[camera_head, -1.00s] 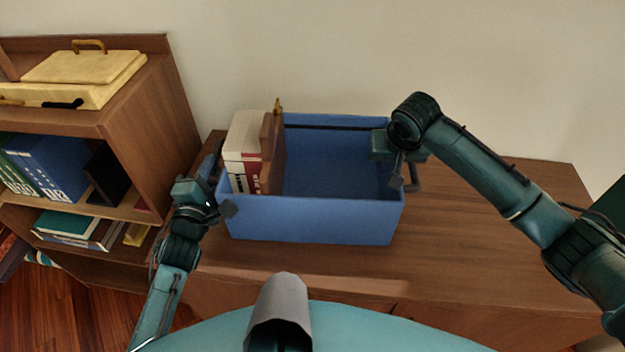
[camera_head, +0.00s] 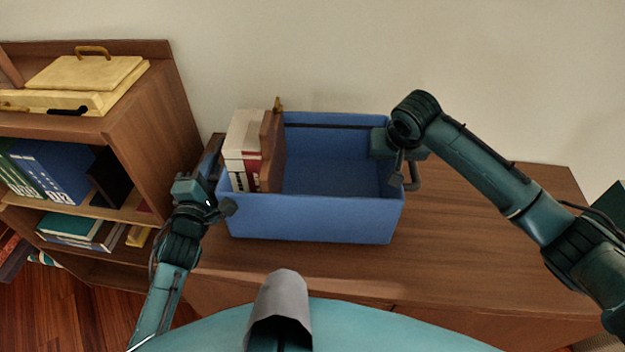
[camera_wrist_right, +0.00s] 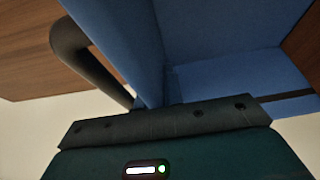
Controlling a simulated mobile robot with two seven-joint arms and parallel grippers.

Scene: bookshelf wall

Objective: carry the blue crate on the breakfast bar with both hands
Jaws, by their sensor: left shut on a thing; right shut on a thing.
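The blue crate (camera_head: 312,218) is upright in the middle of the head view, over the brown wooden surface; I cannot tell if it touches that surface. White-and-red books and a brown wooden item (camera_head: 272,150) stand in its left end, and the rest of its inside is empty. My left gripper (camera_head: 220,200) is at the crate's left end and shut on it, with the fingertips partly hidden. My right gripper (camera_head: 398,165) is shut on the crate's right end. The right wrist view shows the blue wall (camera_wrist_right: 125,40) and a dark handle (camera_wrist_right: 80,55) close to the gripper.
The wooden surface (camera_head: 480,230) is clear to the right of the crate. A wooden bookshelf (camera_head: 155,130) with books stands close on the left, with a yellow case (camera_head: 85,72) on top. A plain wall is behind. A dark green object (camera_head: 612,205) is at the right edge.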

